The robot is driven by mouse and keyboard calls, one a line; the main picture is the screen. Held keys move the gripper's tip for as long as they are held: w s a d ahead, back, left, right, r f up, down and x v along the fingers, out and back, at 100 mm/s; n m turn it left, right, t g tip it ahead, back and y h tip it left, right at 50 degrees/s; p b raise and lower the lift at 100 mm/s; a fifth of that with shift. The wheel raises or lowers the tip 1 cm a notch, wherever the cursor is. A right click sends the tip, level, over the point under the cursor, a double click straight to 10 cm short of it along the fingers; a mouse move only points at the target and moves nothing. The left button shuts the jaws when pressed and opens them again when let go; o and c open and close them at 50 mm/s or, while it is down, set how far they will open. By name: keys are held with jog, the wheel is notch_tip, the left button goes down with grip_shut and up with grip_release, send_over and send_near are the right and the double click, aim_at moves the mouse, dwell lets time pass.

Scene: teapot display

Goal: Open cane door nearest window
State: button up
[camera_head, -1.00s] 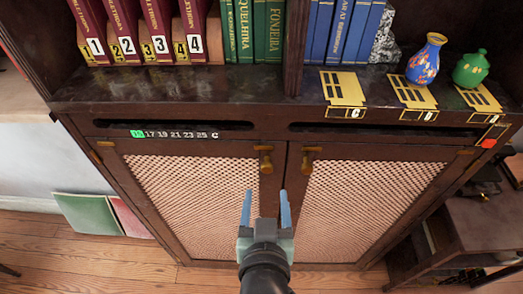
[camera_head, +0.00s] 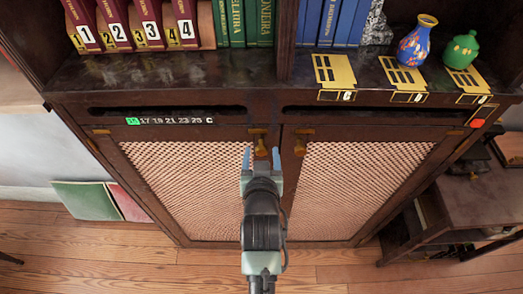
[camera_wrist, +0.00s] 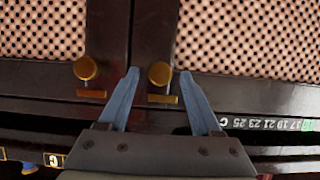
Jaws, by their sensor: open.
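The cabinet has two cane doors, left (camera_head: 195,185) and right (camera_head: 345,185), both closed. The left door's brass knob (camera_head: 261,149) and the right door's brass knob (camera_head: 299,147) sit near the middle seam. My gripper (camera_head: 262,158) is open at the left door's knob. In the wrist view, which is upside down, my gripper (camera_wrist: 159,75) has its blue fingers on either side of that knob (camera_wrist: 160,73), without visibly closing on it. The right door's knob (camera_wrist: 85,68) is outside the fingers. No window is in view.
Above the doors, a shelf (camera_head: 180,78) holds books, a blue vase (camera_head: 414,42) and a green pot (camera_head: 461,50). Green and red panels (camera_head: 85,201) lean at the left. A small side table (camera_head: 480,205) stands at the right. Wooden floor (camera_head: 120,265) is open in front.

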jog(key=shift+w+f, duration=0.1)
jog(key=shift+w, duration=0.25)
grip_shut()
dwell(1.3)
